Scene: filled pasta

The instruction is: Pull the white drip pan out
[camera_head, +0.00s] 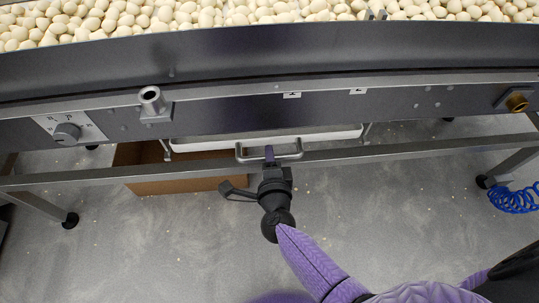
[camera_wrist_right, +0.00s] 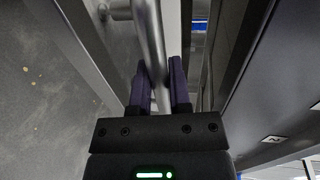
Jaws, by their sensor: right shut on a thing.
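The white drip pan (camera_head: 330,135) lies under the conveyor frame, with only its front edge showing. A metal handle (camera_head: 285,154) sticks out at its front. My right gripper (camera_head: 270,155) is at the middle of this handle. In the right wrist view, the purple fingers of my right gripper (camera_wrist_right: 164,90) are on either side of the metal handle bar (camera_wrist_right: 152,45), shut on it. Most of the pan is hidden under the machine. My left gripper is not in view.
A metal crossbar (camera_head: 420,149) runs along the machine's legs near the handle. A brown cardboard box (camera_head: 180,172) stands on the floor behind it, to the left. A blue coiled hose (camera_head: 514,198) lies at the right. The conveyor above carries many pale pasta pieces (camera_head: 200,15). The grey floor in front is open.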

